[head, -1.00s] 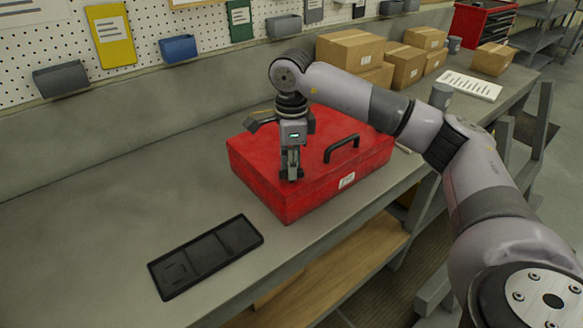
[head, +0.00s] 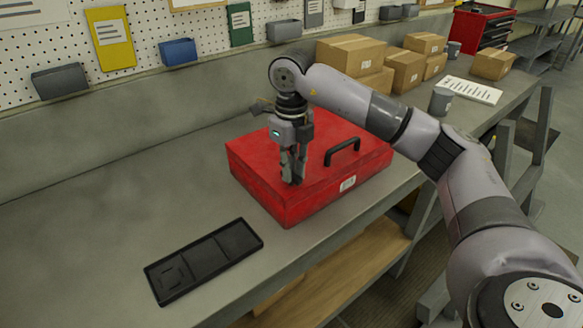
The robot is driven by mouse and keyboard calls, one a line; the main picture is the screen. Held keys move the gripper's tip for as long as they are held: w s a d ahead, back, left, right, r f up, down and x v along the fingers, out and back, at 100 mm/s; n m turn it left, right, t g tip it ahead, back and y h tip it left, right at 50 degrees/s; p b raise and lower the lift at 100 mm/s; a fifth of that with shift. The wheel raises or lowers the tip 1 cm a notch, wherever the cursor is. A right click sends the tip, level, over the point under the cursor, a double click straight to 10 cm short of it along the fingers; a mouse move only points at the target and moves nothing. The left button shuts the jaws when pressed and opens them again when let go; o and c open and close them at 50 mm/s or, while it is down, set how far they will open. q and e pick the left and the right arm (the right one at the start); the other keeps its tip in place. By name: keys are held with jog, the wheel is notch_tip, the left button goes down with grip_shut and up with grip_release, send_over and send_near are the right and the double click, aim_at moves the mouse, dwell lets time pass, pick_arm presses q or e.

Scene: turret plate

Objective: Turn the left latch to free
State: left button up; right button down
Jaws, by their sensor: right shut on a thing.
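A red box (head: 262,155) with a black handle (head: 342,151) on its lid and a white label on its front stands on the grey workbench. My right gripper (head: 294,180) points down at the lid's front edge, left of the handle. Its fingers are closed at that edge, shut on a small part that they cover. I take this part to be the left latch; its shape and angle are hidden. My left gripper is not in view.
A black compartment tray (head: 205,262) lies on the bench at front left. Cardboard boxes (head: 352,55), a grey cup (head: 440,101) and a white sheet (head: 471,89) stand or lie at the back right. The bench left of the red box is clear.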

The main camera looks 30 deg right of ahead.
jog(key=shift+r+m, duration=0.1)
jog(key=shift+m, duration=0.6)
jog(key=shift+w+m, duration=0.1)
jog(key=shift+m, duration=0.2)
jog(key=c, duration=1.6)
grip_release()
notch_tip(320, 180, up, 12)
